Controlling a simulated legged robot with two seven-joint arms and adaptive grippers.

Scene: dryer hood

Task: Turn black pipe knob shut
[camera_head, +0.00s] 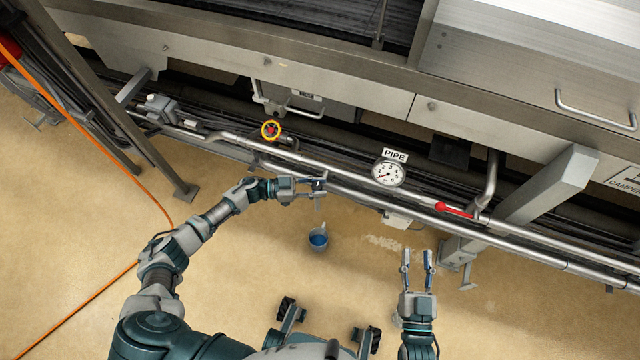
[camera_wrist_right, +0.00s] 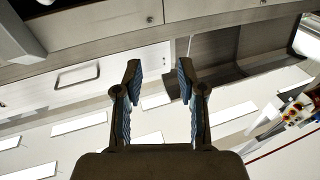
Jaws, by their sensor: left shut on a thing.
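My left gripper (camera_head: 316,186) reaches in from the left and is at the lower silver pipe (camera_head: 350,196), left of the pressure gauge. It is shut on a small part there, which its fingers mostly hide. I cannot make out a black knob apart from that part. My right gripper (camera_head: 417,260) is open and empty, pointing up the picture over the floor, below the pipe and apart from it. In the right wrist view its two fingers (camera_wrist_right: 158,80) stand apart with nothing between them.
A round gauge (camera_head: 388,174) sits under a PIPE sign (camera_head: 395,154). A yellow-rimmed red valve wheel (camera_head: 271,130) and a red lever (camera_head: 454,209) are on the pipework. A bucket (camera_head: 318,239) with blue contents stands on the floor. A grey support (camera_head: 548,187) stands right.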

